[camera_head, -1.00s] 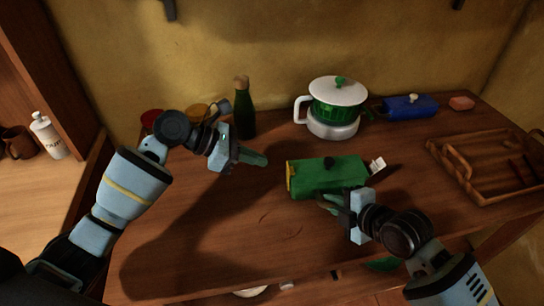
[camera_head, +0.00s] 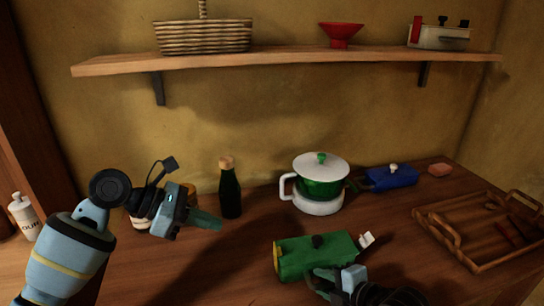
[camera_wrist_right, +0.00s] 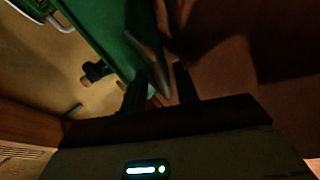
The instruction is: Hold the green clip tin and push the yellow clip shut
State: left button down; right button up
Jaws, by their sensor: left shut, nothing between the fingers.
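The green clip tin (camera_head: 325,251) lies on the counter, a dark knob on its top. A narrow yellow part (camera_head: 276,261) shows at its left end; whether that clip is open or shut is too small to tell. A white tab (camera_head: 366,239) sticks up at its right end. My right gripper (camera_head: 322,281) is at the tin's front side. In the right wrist view its fingers (camera_wrist_right: 160,90) stand apart near the tin's green wall (camera_wrist_right: 115,35); contact is unclear. My left gripper (camera_head: 218,223) is shut and empty, left of the tin, in front of the bottle.
A dark green bottle (camera_head: 230,192) stands behind my left gripper. A green-and-white pot (camera_head: 322,188), a blue box (camera_head: 392,180) and a pink block (camera_head: 439,170) are behind the tin. A wooden tray (camera_head: 470,261) is at right. A wall shelf (camera_head: 290,60) runs above.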

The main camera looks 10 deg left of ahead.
jog(key=shift+s+d+f, duration=0.1)
jog(key=shift+s+f, duration=0.1)
jog(key=shift+f, duration=0.3)
jog(key=shift+s+d+r, duration=0.15)
jog(key=shift+s+d, duration=0.1)
jog(key=shift+d, duration=0.05)
jog(key=v, duration=0.7)
jog(key=r+v, duration=0.1)
jog(key=v, duration=0.3)
jog(key=shift+w+r, duration=0.1)
jog(key=shift+w, duration=0.1)
